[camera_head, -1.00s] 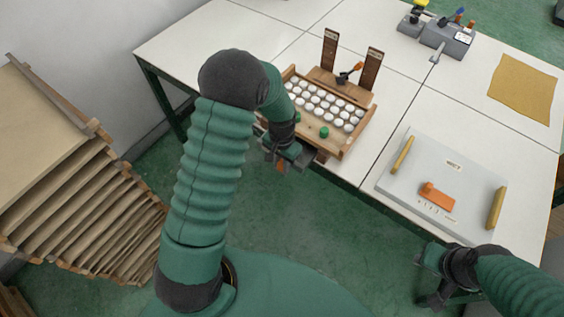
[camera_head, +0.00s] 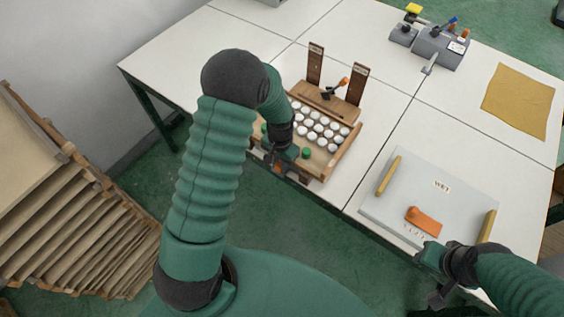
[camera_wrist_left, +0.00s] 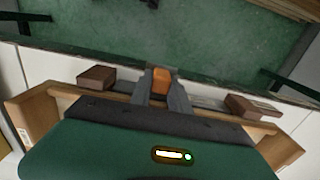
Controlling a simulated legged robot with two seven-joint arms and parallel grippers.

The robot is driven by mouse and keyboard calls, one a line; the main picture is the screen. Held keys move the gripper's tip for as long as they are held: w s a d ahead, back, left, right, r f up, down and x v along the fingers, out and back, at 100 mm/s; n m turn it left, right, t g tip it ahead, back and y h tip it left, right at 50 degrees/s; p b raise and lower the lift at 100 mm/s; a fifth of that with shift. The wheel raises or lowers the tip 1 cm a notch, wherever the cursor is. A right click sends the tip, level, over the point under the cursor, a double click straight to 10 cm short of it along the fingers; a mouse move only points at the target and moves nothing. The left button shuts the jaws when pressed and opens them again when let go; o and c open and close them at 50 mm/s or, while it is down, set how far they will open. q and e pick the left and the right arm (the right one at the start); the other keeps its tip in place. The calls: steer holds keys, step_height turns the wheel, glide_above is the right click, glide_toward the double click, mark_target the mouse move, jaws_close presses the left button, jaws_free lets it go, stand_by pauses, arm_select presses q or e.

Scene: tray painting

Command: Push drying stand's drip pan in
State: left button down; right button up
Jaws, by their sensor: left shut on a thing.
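The drying stand (camera_head: 343,153) is a wooden frame with rows of white round pieces and two dark upright posts, at the table's front edge. My left gripper (camera_head: 277,167) is at its front side, shut on a small orange handle. In the left wrist view the orange handle (camera_wrist_left: 161,80) sits between the fingers. A thin grey strip (camera_wrist_left: 207,103), apparently the drip pan's edge, shows by the fingers under the stand's front; most of the pan is hidden. Wooden blocks flank it. My right gripper (camera_head: 437,285) is at the lower right, away from the stand; its jaws are unclear.
A grey board (camera_head: 440,183) marked WET, with yellow side bars and an orange piece, lies to the right. A grey device (camera_head: 440,45) and a tan cloth (camera_head: 518,100) are farther back. A slatted wooden rack (camera_head: 75,215) stands at left on the floor.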

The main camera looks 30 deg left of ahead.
arm_select(q)
steer(key=shift+w+a+r, duration=0.1)
steer(key=shift+w+r, duration=0.05)
steer(key=shift+w, duration=0.05)
steer(key=c, duration=1.5)
jaws_free()
steer(key=shift+a, duration=0.1)
steer(key=shift+o, duration=1.3)
steer(key=shift+d, duration=0.25)
steer(key=shift+s, duration=0.1)
step_height(320, 180, up, 17)
steer(key=shift+p, duration=0.35)
steer(key=shift+f, duration=0.2)
